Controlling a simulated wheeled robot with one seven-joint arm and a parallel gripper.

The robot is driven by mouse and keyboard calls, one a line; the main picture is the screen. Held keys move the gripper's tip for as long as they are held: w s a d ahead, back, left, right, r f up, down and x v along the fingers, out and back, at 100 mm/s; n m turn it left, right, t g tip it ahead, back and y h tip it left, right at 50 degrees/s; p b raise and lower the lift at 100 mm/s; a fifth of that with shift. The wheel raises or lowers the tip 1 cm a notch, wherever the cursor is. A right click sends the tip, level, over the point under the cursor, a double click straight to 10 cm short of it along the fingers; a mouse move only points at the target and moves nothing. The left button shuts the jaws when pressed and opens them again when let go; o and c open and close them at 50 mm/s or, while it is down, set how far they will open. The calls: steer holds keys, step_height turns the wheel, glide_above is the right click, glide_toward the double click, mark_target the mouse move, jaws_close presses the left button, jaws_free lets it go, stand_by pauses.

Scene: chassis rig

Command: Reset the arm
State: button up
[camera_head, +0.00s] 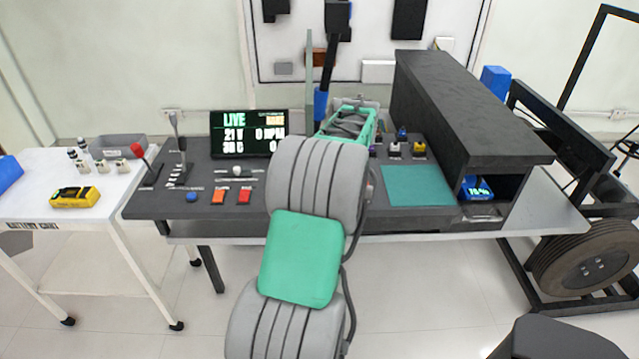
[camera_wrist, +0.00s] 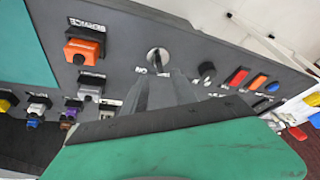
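My arm reaches forward over the dark console (camera_head: 330,213) in the head view, and its grey and green links hide my fingertips there. In the wrist view my gripper (camera_wrist: 160,76) shows two dark fingers with a gap between them. A round silver key switch (camera_wrist: 158,58) with a dark slot and an "ON" label lies just beyond the fingertips, seen in the gap. Nothing is visibly held. I cannot tell how far the tips are from the panel.
A screen (camera_head: 248,133) stands at the console's back. Levers (camera_head: 176,150) and coloured buttons (camera_head: 219,196) are on the left. A teal mat (camera_head: 418,186) and black shelf (camera_head: 470,105) are on the right. A white cart (camera_head: 30,205) stands left, a wheeled frame (camera_head: 590,260) right.

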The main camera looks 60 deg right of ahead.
steer(key=shift+v, duration=1)
